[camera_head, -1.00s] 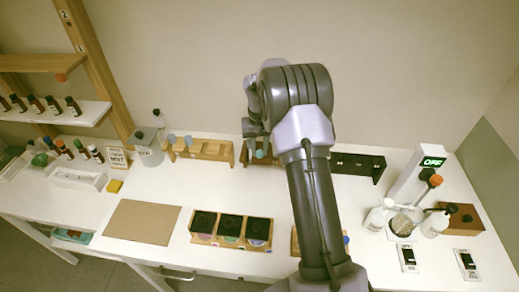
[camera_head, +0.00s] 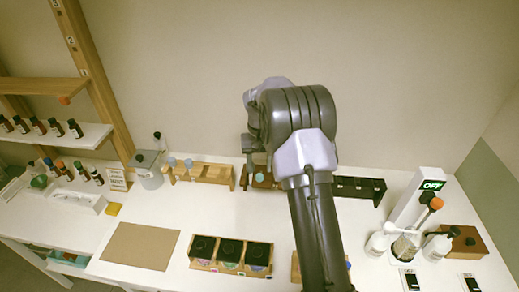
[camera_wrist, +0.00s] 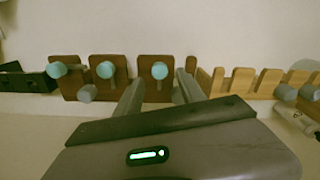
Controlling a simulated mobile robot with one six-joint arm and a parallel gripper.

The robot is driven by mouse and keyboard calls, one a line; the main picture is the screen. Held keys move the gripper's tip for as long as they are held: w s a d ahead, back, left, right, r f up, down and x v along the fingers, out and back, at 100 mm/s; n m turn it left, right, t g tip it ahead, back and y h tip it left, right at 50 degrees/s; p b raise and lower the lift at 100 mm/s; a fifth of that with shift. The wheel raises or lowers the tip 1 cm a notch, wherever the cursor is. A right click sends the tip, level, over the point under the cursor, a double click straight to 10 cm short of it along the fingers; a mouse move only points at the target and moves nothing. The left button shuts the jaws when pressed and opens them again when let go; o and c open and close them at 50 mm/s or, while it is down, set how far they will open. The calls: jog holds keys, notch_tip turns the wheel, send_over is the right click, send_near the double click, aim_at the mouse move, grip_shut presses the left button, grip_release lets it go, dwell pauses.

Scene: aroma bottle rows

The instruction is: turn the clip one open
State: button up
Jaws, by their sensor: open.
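A dark brown rack (camera_head: 263,182) stands near the back of the white table, partly hidden by my arm in the head view. In the wrist view the rack (camera_wrist: 155,94) shows upright posts with teal-capped knobs and a grey peg at the left. I cannot tell which part is clip one; no number is readable there. My gripper (camera_wrist: 158,86) is open and empty, with its two grey fingers apart. One teal knob (camera_wrist: 160,70) appears between them in the picture; I see no clear contact. In the head view my gripper is mostly hidden behind the arm.
A light wood rack (camera_head: 210,174) stands left of the brown rack and a black rack (camera_head: 358,188) right of it. A box with black compartments (camera_head: 230,252) is in front. A brown mat (camera_head: 140,246) lies left. A device showing OFF (camera_head: 432,185) stands right.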

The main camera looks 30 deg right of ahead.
aim_at(259, 175)
notch_tip(259, 175, up, 14)
jog(key=p, duration=0.2)
jog(key=shift+p, duration=0.4)
jog(key=s+a+r+t+b, duration=0.3)
jog(key=s+a+b, duration=0.7)
jog(key=s+a, duration=0.3)
jog(key=s+a+f+t+y+b, duration=0.1)
jog(key=s+a+f+b, duration=0.2)
jog(key=s, duration=0.6)
jog(key=s+a+f+t+y+b, duration=0.1)
jog(key=s+a+f+b, duration=0.3)
jog(key=s+f, duration=0.4)
jog(key=shift+s+a+f+t+b, duration=0.25)
jog(key=shift+s+t+b, duration=0.15)
jog(key=shift+s+b, duration=0.25)
jog(key=shift+d+r, duration=0.1)
